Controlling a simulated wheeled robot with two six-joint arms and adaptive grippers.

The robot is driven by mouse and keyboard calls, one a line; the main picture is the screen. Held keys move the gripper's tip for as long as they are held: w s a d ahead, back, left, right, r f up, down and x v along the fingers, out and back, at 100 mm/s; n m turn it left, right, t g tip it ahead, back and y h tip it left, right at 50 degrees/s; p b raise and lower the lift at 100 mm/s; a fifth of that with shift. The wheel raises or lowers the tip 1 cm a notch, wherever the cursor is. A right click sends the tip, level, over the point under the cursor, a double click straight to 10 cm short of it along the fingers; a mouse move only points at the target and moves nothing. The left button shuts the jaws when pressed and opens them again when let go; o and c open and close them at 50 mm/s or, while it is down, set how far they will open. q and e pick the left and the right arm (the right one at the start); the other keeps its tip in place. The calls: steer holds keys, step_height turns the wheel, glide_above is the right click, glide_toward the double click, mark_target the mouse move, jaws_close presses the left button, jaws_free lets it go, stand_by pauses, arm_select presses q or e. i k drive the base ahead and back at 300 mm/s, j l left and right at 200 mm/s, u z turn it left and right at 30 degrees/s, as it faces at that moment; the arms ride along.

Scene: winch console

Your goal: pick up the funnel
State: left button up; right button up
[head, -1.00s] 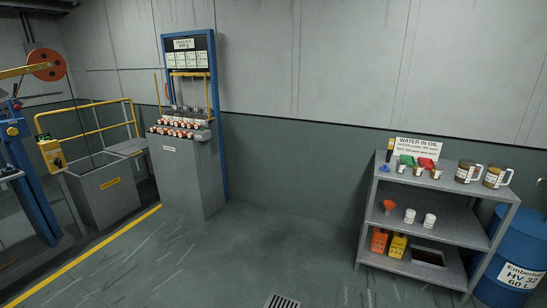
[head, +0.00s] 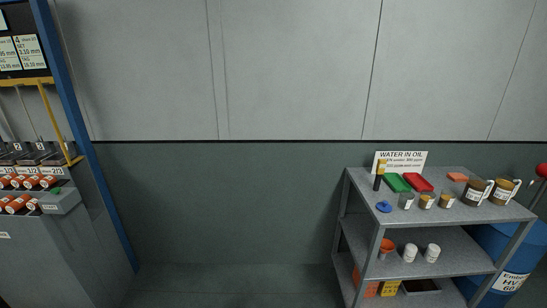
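An orange-red funnel (head: 386,247) sits on the middle shelf of the grey shelf unit (head: 452,248), near its left end, at the right of the head view. Two white cups stand to its right on the same shelf. A small blue item (head: 384,207) lies on the top shelf above it; I cannot tell whether it is also a funnel. Neither of my grippers is in view.
The top shelf holds a green tray (head: 397,183), a red tray (head: 418,183), several small cups and two brown-and-white jugs. A blue barrel (head: 510,262) stands at the right. A grey console (head: 45,240) stands at the left. The floor between is clear.

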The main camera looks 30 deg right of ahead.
mark_target(387, 245)
steer(key=i+j+z, duration=0.1)
steer(key=i+z, duration=0.3)
steer(key=i+j+z, duration=1.15)
steer(key=k+l, duration=0.05)
